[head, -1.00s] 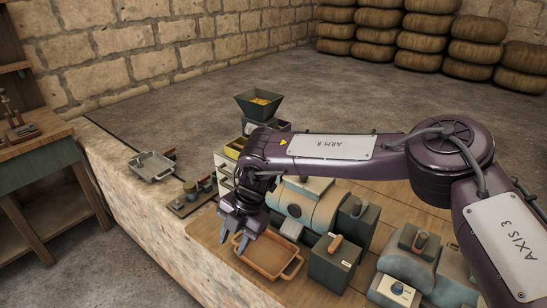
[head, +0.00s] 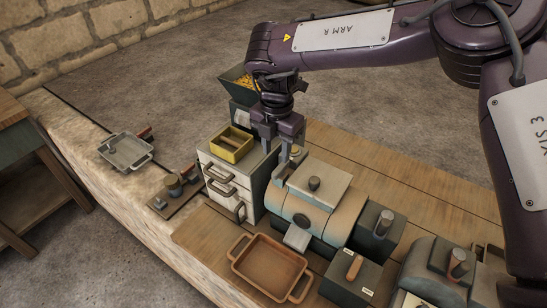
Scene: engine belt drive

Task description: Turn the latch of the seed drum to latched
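Contact cannot be told. My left gripper is not in view.
A drawer cabinet (head: 229,178) with a yellow box (head: 231,145) on it stands left of the drum. A grain hopper (head: 237,88) is behind. An orange tray (head: 270,267) and a lever box (head: 346,284) lie in front. A grey tray (head: 125,151) is far left.

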